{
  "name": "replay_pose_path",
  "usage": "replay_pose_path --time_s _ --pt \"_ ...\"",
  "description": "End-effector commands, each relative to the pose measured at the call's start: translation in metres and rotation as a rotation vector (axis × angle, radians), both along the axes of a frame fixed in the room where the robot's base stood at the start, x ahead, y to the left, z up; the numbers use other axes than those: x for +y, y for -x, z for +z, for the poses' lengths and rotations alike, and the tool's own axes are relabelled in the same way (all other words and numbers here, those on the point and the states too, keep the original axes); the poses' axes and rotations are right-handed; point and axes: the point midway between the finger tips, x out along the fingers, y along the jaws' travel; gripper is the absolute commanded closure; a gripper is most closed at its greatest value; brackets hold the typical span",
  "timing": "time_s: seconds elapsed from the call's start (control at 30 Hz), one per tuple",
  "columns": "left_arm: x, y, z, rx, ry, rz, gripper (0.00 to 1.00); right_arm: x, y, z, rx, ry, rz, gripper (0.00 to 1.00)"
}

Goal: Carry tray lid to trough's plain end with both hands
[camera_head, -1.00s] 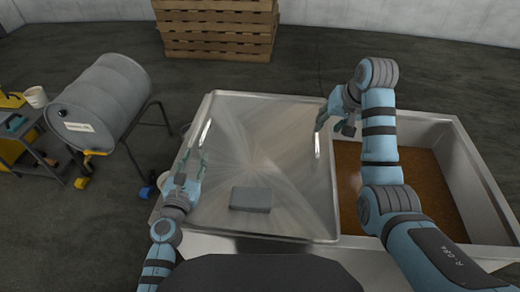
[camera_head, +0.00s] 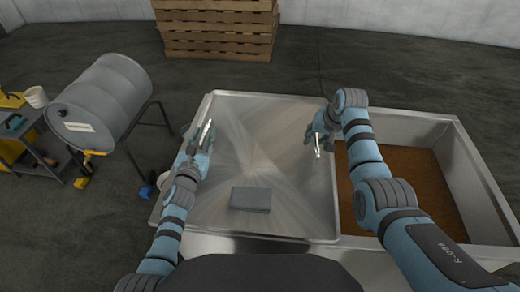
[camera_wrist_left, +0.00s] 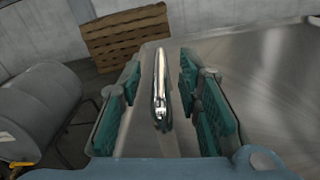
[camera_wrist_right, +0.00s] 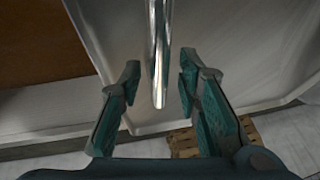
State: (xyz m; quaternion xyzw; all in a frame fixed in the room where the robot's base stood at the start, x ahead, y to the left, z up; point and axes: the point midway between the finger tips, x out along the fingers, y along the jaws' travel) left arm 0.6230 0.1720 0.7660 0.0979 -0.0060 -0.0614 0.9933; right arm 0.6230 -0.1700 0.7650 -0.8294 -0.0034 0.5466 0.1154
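The tray lid (camera_head: 250,150) is a flat, shiny metal sheet lying over the left part of the trough (camera_head: 478,190). It has a bar handle near each side edge. My left gripper (camera_head: 203,138) is open at the left handle (camera_wrist_left: 160,80), which stands between its teal fingers with gaps on both sides in the left wrist view. My right gripper (camera_head: 317,137) is open at the right handle (camera_wrist_right: 159,60), which lies between its spread fingers in the right wrist view. A grey block (camera_head: 250,199) rests on the lid near its front edge.
The trough's uncovered right part holds brown material (camera_head: 405,195). A grey drum (camera_head: 100,100) on a stand and a cart (camera_head: 38,148) are at the left. A wooden pallet stack (camera_head: 217,30) stands behind. Dark floor is clear at the back right.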

Motion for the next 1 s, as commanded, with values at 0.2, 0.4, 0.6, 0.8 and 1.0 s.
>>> replay_pose_path --time_s 0.2,0.4,0.6,0.8,1.0 --pt "0.000 0.000 0.000 0.000 0.000 0.000 1.00 0.000 0.000 0.000 0.000 0.000 0.000 1.00" --pt "0.000 0.000 0.000 0.000 0.000 0.000 1.00 0.000 0.000 0.000 0.000 0.000 0.000 1.00" --pt "0.000 0.000 0.000 0.000 0.000 -0.001 1.00 0.000 0.000 0.000 0.000 -0.001 -0.001 1.00" --pt "-0.001 0.000 0.008 -0.004 0.001 -0.002 1.00 0.001 -0.001 0.008 -0.003 -0.002 -0.001 1.00" --pt "-0.001 0.000 0.033 -0.004 0.001 -0.002 1.00 0.001 -0.001 0.034 -0.003 -0.003 0.000 1.00"
